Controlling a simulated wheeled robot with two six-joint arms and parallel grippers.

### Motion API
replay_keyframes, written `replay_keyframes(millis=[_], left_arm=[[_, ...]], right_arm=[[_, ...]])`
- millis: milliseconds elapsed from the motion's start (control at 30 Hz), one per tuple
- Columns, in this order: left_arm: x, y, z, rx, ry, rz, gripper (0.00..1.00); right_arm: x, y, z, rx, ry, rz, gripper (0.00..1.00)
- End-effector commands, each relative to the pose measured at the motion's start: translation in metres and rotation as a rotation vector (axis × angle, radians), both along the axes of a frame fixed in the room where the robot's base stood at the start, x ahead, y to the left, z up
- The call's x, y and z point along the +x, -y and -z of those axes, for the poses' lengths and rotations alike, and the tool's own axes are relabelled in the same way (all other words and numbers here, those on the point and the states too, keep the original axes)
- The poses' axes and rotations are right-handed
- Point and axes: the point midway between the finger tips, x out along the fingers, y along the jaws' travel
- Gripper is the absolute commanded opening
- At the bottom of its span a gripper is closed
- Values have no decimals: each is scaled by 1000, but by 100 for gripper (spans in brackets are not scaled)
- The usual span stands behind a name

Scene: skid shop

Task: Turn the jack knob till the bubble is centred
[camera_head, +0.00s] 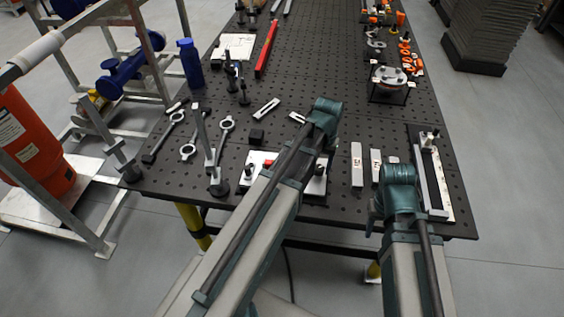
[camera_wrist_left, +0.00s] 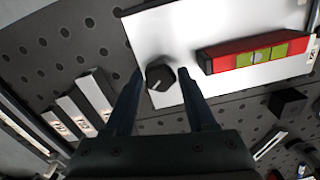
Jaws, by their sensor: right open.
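In the left wrist view, the black jack knob (camera_wrist_left: 160,75) sits at the edge of a white plate (camera_wrist_left: 212,27). My left gripper (camera_wrist_left: 161,76) has its two dark fingers apart, one on each side of the knob, with narrow gaps showing. A red level (camera_wrist_left: 227,58) lies on the plate with a green vial (camera_wrist_left: 263,54); the bubble's exact place is too small to tell. In the head view, the plate (camera_head: 247,181) and the level (camera_head: 268,163) are partly hidden by my left arm. My right gripper (camera_head: 396,178) is over the table's front right; its fingertips are hidden.
Pale bars (camera_head: 356,164) lie on the perforated black table (camera_head: 315,62) between my arms. A long fixture (camera_head: 433,176) stands beside my right gripper. Wrenches (camera_head: 190,149) and an upright clamp (camera_head: 213,165) are at the left. The table middle is fairly clear.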

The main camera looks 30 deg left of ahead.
Motion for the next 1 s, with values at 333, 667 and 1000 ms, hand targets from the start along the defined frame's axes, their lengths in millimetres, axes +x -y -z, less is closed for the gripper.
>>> replay_keyframes(millis=[333,667,1000], left_arm=[[0,0,0,0,0,0,2],[0,0,0,0,0,-177,2],[0,0,0,1,1,-423,2]], right_arm=[[0,0,0,0,0,0,50],[0,0,0,0,0,0,50],[0,0,0,0,0,0,50]])
